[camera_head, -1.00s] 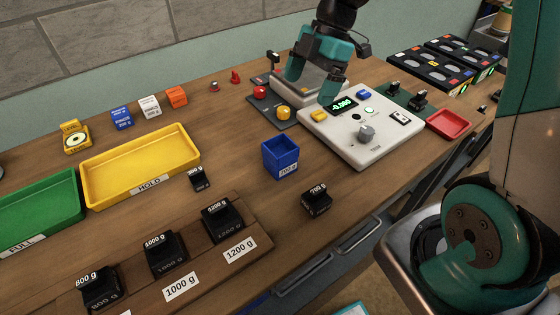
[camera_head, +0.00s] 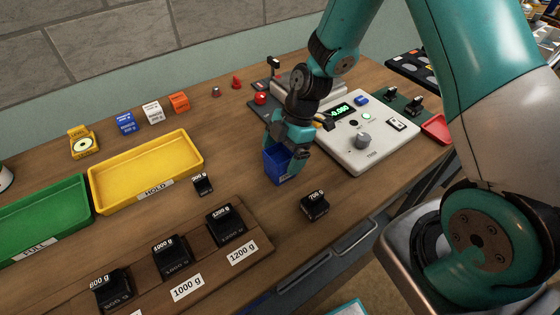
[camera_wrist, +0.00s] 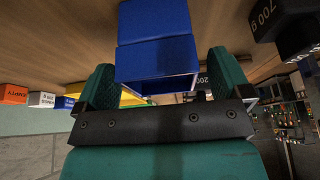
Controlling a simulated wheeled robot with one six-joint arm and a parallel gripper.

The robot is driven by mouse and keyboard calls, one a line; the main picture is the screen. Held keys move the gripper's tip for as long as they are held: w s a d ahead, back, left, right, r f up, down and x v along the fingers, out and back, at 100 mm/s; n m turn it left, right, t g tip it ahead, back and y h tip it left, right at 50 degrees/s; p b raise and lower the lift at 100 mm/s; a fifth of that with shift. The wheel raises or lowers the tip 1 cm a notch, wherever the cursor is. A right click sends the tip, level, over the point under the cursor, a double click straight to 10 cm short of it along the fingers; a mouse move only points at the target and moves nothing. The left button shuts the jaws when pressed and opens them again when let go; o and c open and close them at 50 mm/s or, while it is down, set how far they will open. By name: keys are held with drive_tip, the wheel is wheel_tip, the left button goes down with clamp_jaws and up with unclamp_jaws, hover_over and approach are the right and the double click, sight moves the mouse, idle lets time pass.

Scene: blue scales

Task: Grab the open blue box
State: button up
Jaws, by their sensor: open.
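The open blue box (camera_head: 277,168) stands on the wooden table, left of the white scale, its upper part partly hidden by my gripper. My gripper (camera_head: 284,145) is right above it, pointing down, with its fingers at the box's top. In the wrist view the blue box (camera_wrist: 155,60) sits between the two teal fingers of my gripper (camera_wrist: 162,70). The fingers are spread apart, and a gap shows on the right side of the box. Whether either finger touches a wall cannot be told.
The white scale (camera_head: 350,150) with a lit display stands right of the box. A black 700 g weight (camera_head: 314,206) is in front and a small black weight (camera_head: 203,185) to the left. The yellow tray (camera_head: 150,196) lies further left. Bare table lies between them.

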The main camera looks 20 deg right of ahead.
drive_tip(key=shift+x, duration=0.85)
drive_tip(key=c, duration=1)
drive_tip(key=shift+r, duration=0.1)
